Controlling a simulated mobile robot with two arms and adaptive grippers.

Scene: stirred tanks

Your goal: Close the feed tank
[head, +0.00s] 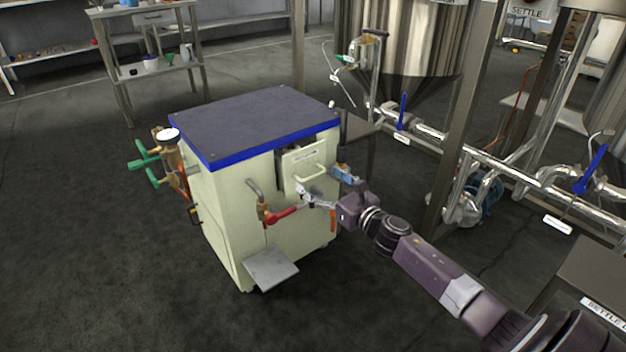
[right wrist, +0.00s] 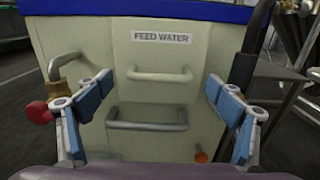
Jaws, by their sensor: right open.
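The feed tank (head: 222,200) is a cream cabinet with a dark, blue-edged top. On its front, a panel (head: 304,158) with a handle stands out from the body, with a dark gap at its left side. My left gripper is not in view.
A red-handled tap (head: 272,214) and a small shelf (head: 271,268) project from the tank's front. Green-handled valves (head: 150,161) project at its left. Steel tanks (head: 410,40) and pipes stand at the right. The floor at the left is clear.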

